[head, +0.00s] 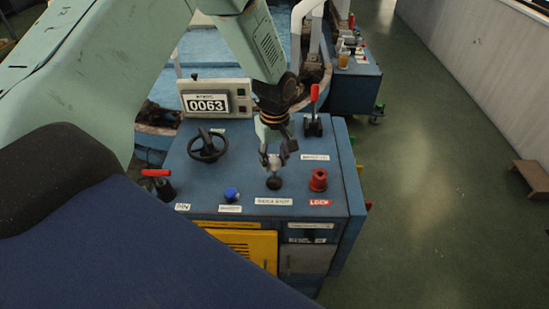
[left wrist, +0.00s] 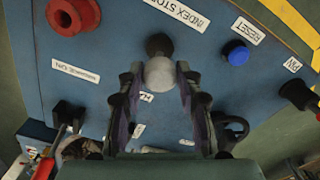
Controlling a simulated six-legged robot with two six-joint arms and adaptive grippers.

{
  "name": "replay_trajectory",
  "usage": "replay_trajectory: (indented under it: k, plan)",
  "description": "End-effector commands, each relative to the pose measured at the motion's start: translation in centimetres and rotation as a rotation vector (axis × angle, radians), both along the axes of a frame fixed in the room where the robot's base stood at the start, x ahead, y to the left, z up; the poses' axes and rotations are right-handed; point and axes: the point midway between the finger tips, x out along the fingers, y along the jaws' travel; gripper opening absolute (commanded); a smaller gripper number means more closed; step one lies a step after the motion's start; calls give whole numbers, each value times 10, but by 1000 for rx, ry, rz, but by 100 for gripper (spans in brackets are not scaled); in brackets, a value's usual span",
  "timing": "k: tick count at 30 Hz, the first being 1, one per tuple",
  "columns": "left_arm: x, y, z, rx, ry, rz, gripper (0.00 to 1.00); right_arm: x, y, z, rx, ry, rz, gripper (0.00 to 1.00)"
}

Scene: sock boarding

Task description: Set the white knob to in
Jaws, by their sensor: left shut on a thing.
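The white knob (head: 274,161) stands on a dark round base on top of the blue console (head: 232,168), behind the index stop label (head: 273,201). My left gripper (head: 271,157) reaches down over it from above, its fingers on either side of the knob and shut on it. In the left wrist view the pale round knob (left wrist: 159,73) sits between the fingertips (left wrist: 158,79), with its black base (left wrist: 160,44) beyond. The fingers hide part of the knob's shaft. My right gripper is not in view.
Close by on the console are a red knob (head: 318,180), a blue button (head: 231,194), a black handwheel (head: 207,146), a red-handled lever (head: 313,118) and another red handle (head: 157,174). A counter display (head: 207,104) reads 0063. Green floor (head: 440,190) lies open to the right.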

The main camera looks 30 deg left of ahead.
Motion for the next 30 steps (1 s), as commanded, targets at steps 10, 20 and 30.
replay_trajectory:
  k: [10,20,30]
  plan:
    - [2,1,0,1,-4,-1,0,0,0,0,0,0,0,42]
    - [1,1,-27,2,-2,-2,0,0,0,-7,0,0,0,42]
    - [0,1,-31,1,-2,-1,38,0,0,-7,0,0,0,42]
